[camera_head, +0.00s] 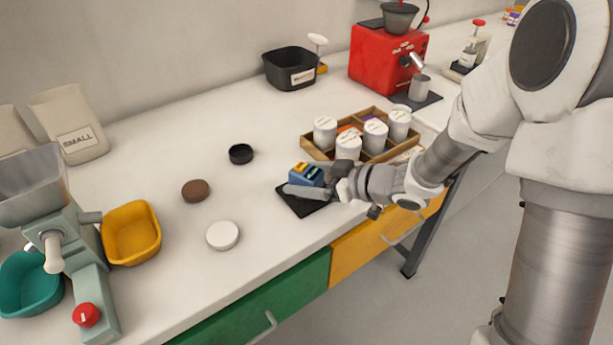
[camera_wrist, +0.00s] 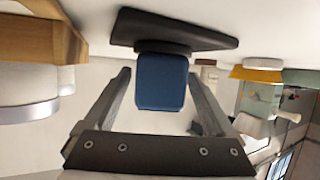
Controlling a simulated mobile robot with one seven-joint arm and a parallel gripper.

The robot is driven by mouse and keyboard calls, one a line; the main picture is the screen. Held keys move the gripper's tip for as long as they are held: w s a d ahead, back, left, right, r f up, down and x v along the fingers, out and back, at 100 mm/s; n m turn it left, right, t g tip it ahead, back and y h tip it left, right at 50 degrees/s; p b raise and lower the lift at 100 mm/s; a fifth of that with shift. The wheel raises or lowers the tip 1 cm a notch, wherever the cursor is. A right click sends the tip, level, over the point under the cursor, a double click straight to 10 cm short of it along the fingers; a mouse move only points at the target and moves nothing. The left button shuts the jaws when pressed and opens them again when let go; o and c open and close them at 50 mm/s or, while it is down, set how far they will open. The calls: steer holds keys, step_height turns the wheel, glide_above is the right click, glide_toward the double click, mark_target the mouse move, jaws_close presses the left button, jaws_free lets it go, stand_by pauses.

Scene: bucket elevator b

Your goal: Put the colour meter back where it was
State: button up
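The colour meter appears to be the small blue device (camera_head: 306,175) with a yellow part on top. It is at a black mat (camera_head: 297,204) near the table's front edge. In the wrist view the blue device (camera_wrist: 161,82) sits between the fingers, with its dark base at the black mat (camera_wrist: 180,29). My gripper (camera_head: 312,190) comes in low from the right. In the wrist view its fingers (camera_wrist: 160,78) are apart on either side of the device, with a visible gap at each side. The far finger is hidden in the head view.
A wooden tray (camera_head: 311,142) with several white jars stands right behind the device. A black cap (camera_head: 240,154), a brown disc (camera_head: 195,191) and a white disc (camera_head: 223,235) lie to the left. A yellow bin (camera_head: 131,235) stands beside the grinder (camera_head: 80,250).

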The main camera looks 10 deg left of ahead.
steer(key=shift+r, duration=0.25)
steer(key=p+v, duration=0.2)
steer(key=v, duration=1)
steer(key=shift+p, duration=0.4)
steer(key=w+d+r+m+t+h, duration=0.65)
steer(key=d+r+h, duration=0.25)
steer(key=d, duration=0.4)
steer(key=s+d+r+m+h, duration=0.2)
steer(key=d+r+h, duration=0.1)
steer(key=d+h, duration=0.15)
steer(key=s+a+m+g, duration=0.1)
steer(key=s+m+g, duration=0.4)
steer(key=s, duration=1.5)
steer(key=shift+s+f+m+y, duration=0.2)
steer(key=shift+f+m+y, duration=0.15)
steer(key=shift+m, duration=0.1)
